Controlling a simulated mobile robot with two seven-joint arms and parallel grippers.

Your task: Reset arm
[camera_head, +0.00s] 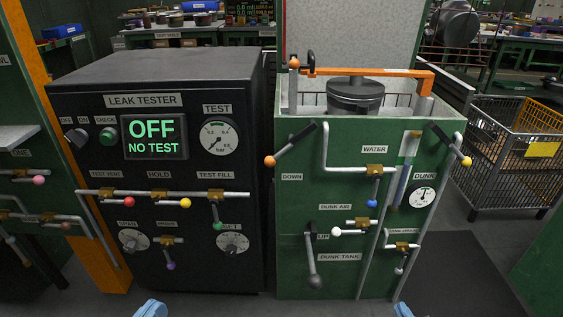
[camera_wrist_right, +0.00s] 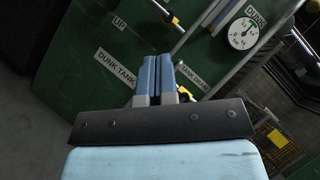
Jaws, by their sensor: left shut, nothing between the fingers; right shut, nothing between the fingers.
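My left gripper (camera_head: 150,309) shows only as a blue tip at the bottom edge of the head view, in front of the black leak tester (camera_head: 165,262). It is shut and empty. My right gripper (camera_head: 402,310) shows as a small blue tip at the bottom edge, in front of the right side of the green dunk tank (camera_head: 325,215). In the right wrist view the blue fingers of the right gripper (camera_wrist_right: 158,77) are together with nothing between them. The dunk tank panel (camera_wrist_right: 85,80) lies beyond them. Neither gripper visibly touches anything. Most of both arms is out of view.
Valve levers with coloured knobs stick out from both panels. An orange bar (camera_head: 370,72) spans the tank top above a dark round pot (camera_head: 355,98). A wire basket cart (camera_head: 500,150) stands at the right. Dark floor matting (camera_head: 455,265) lies clear beside the tank.

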